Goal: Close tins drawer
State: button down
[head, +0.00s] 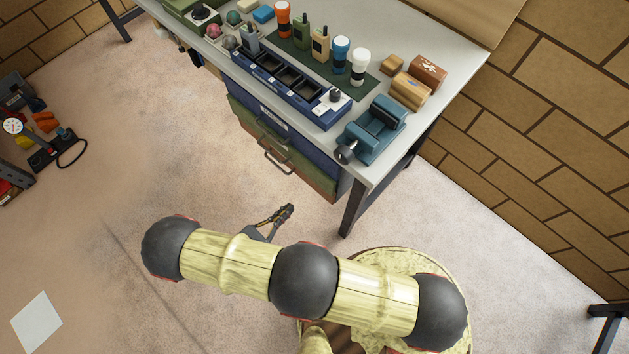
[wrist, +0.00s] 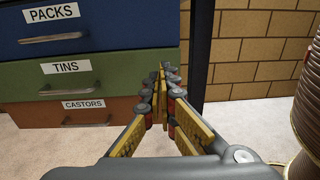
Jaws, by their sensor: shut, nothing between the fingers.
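The green tins drawer (wrist: 110,84) has a white TINS label and a bar handle (wrist: 64,88). It is the middle of three drawers in the wrist view. I cannot tell from these views whether its front stands out from the others. In the head view the green drawer front (head: 268,146) shows under the bench. My gripper (wrist: 162,70) is shut and empty, with its fingertips in front of the right end of the drawer fronts in the wrist view. In the head view my gripper (head: 288,208) is over the floor, apart from the drawer unit.
The blue PACKS drawer (wrist: 130,25) is above and the orange CASTORS drawer (wrist: 30,116) below. A dark bench leg (head: 353,208) stands right of the drawers. The bench top (head: 440,75) holds a blue vise (head: 375,130) and several tools. The floor before the drawers is clear.

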jog(key=b, duration=0.2)
send_near(321, 175)
jog(key=shift+n+t, duration=0.3)
jog(key=x, duration=0.6)
jog(key=shift+w+d+f, duration=0.2)
jog(key=shift+d+f, duration=0.1)
jog(key=shift+d, duration=0.1)
jog(key=shift+x, duration=0.95)
jog(key=shift+a, duration=0.1)
